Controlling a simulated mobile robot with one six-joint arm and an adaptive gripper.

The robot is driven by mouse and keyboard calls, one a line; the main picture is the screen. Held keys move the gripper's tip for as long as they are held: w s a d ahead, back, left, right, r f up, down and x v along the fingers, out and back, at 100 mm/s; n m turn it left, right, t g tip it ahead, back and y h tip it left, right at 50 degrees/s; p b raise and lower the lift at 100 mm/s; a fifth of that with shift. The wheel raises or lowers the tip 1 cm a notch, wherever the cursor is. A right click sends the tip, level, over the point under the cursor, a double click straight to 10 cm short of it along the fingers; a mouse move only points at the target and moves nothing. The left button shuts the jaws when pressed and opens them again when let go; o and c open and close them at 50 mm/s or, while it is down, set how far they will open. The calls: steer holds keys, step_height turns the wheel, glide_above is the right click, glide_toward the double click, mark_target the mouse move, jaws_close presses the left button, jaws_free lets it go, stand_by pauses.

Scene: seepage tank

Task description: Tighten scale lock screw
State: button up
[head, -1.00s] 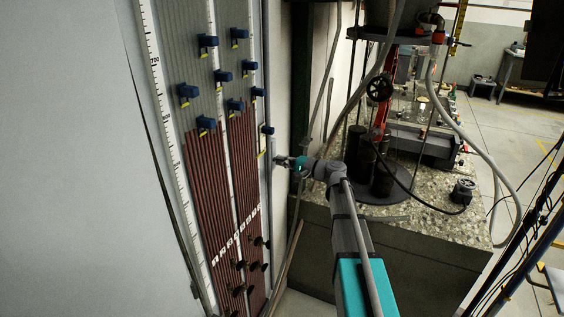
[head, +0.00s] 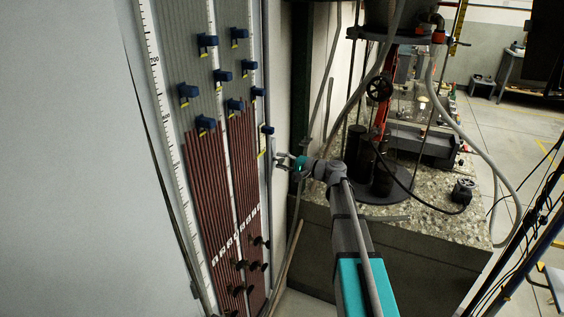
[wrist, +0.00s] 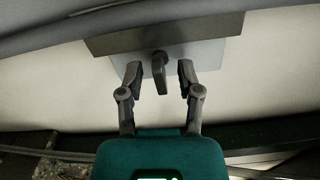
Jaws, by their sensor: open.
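The scale lock screw (wrist: 159,78) shows in the wrist view as a dark grey, flat-winged handle on a grey block (wrist: 205,52). My gripper (head: 279,161) is open beside the right edge of the gauge board in the head view. In the wrist view its two fingers stand on either side of the screw handle, with a visible gap on each side. The screw itself is too small to make out in the head view.
The gauge board (head: 201,105) carries brown-filled tubes, white scales, several blue sliders (head: 189,91) and dark knobs (head: 257,241). A grey tube (wrist: 100,22) crosses above the block in the wrist view. A stone-topped bench (head: 425,214) with apparatus stands right of my arm.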

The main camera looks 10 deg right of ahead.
steer(key=shift+d, duration=0.1)
steer(key=v, duration=1.2)
stand_by(0.4)
steer(key=s+a+f+n+g+h+p, duration=0.5)
steer(key=s+a+f+g+h+p, duration=0.15)
steer(key=s+a, duration=0.5)
steer(key=s+d+f+n+g+h+p, duration=0.1)
steer(key=s+n+g+h+p, duration=0.2)
steer(key=s+h, duration=0.5)
steer(key=s+g+p, duration=0.1)
steer(key=s, duration=0.1)
steer(key=shift+s+d+f+n, duration=0.25)
steer(key=shift+s+n, duration=0.05)
steer(key=shift+s, duration=0.1)
stand_by(0.3)
